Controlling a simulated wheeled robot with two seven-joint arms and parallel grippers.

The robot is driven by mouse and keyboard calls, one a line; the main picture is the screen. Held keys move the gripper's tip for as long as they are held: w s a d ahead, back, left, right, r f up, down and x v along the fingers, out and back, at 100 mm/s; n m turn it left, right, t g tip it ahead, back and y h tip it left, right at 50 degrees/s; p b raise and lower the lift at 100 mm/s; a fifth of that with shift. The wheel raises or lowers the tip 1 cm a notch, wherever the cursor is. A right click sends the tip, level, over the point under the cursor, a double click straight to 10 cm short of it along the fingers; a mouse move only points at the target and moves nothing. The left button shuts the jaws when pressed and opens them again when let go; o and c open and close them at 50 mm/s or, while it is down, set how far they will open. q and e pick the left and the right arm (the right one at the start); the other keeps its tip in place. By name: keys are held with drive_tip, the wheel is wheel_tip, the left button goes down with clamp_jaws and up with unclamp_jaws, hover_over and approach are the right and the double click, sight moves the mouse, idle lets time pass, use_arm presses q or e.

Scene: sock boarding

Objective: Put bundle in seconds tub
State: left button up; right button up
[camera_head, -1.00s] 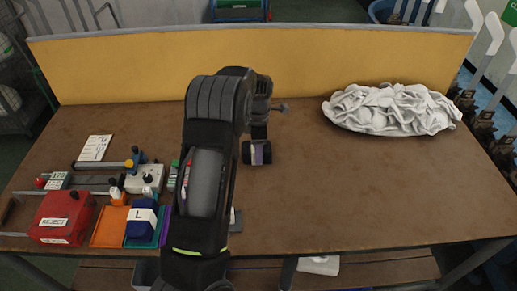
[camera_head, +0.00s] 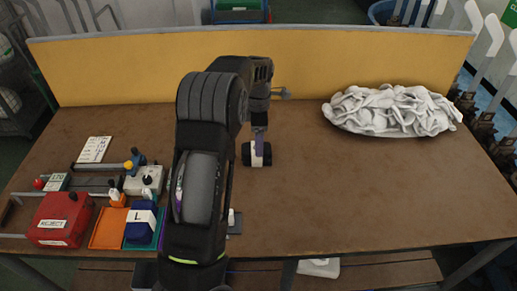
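My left arm rises from the bottom centre-left, and its gripper (camera_head: 257,154) hangs over the middle of the table. Between its dark fingers is a small piece with a white band (camera_head: 258,150), which looks like a banded bundle; most of it is hidden by the fingers. A blue bundle with a white band marked "L" (camera_head: 141,217) lies in a teal tray at the front left. No tub label reading "seconds" can be made out. A blue tub (camera_head: 381,12) stands behind the yellow panel at the top right. My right gripper is not in view.
A red reject box (camera_head: 60,218), an orange tray (camera_head: 107,230), a small grey-white device (camera_head: 145,180) and a paper card (camera_head: 94,149) crowd the left of the table. A white sock heap (camera_head: 391,111) lies at the back right. The centre-right table top is clear.

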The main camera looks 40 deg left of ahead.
use_arm(q)
wheel_tip(320, 180, up, 7)
drive_tip(key=shift+f, duration=0.2)
idle(0.6)
